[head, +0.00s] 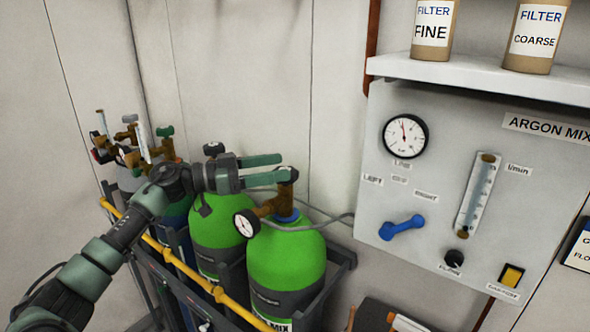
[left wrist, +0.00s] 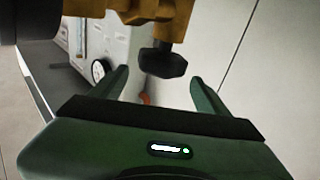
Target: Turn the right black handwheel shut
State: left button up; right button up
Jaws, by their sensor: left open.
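Two green cylinders stand in a rack, a left one (head: 217,222) and a right one (head: 287,258). The right cylinder has a brass valve (head: 287,192) with a round gauge (head: 246,224). My left gripper (head: 282,168) is open at the top of this valve. In the left wrist view, a black handwheel (left wrist: 163,61) on a brass stem shows between the open fingertips of my left gripper (left wrist: 160,80), with gaps on both sides. The head view mostly hides this handwheel behind the fingers. Another black handwheel (head: 213,149) tops the left cylinder. My right gripper is not in view.
A yellow rail (head: 216,291) runs along the rack's front. A grey panel (head: 440,230) with gauge, blue lever (head: 402,227) and flow tube (head: 478,195) is on the wall to the right. More cylinder valves (head: 130,145) stand behind my left arm. A grey hose leads to the panel.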

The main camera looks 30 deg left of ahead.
aim_at(296, 172)
pick_arm(q)
jog(key=w+d+p, duration=0.1)
jog(key=w+f+t+y+p, duration=0.1)
jog(key=d+n+y+p, duration=0.1)
jog(key=shift+w+d+f+t+p, duration=0.2)
jog(key=shift+w+d+t+p, duration=0.1)
jog(key=shift+w+d, duration=0.1)
jog(key=shift+w+d+f, duration=0.2)
jog(key=shift+w+d, duration=0.25)
jog(key=shift+w, duration=0.15)
jog(key=c, duration=1.4)
jog(key=shift+o, duration=0.2)
